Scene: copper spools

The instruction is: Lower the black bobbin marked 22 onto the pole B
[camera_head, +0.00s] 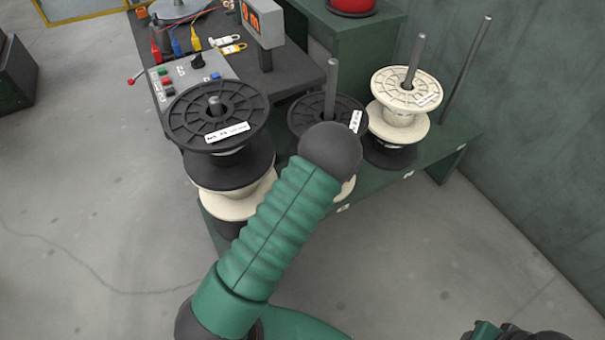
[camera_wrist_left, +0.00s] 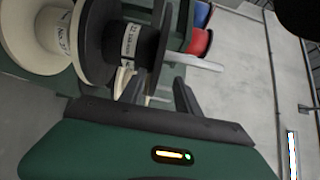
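A black bobbin with a white label that seems to read 22 is in the left wrist view (camera_wrist_left: 132,42), above a cream bobbin (camera_wrist_left: 40,38). A pole tip (camera_wrist_left: 197,62) sticks out past it. In the head view a black bobbin (camera_head: 300,116) sits on the middle pole (camera_head: 331,85), partly behind my left arm; its label is too small to read. Pole letters are not legible. My right gripper is not clearly visible.
A left stack has a black bobbin (camera_head: 217,115) on top and a cream one (camera_head: 235,198) below. A cream bobbin (camera_head: 406,90) tops the right stack. A control box (camera_head: 190,78) stands behind the left stack.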

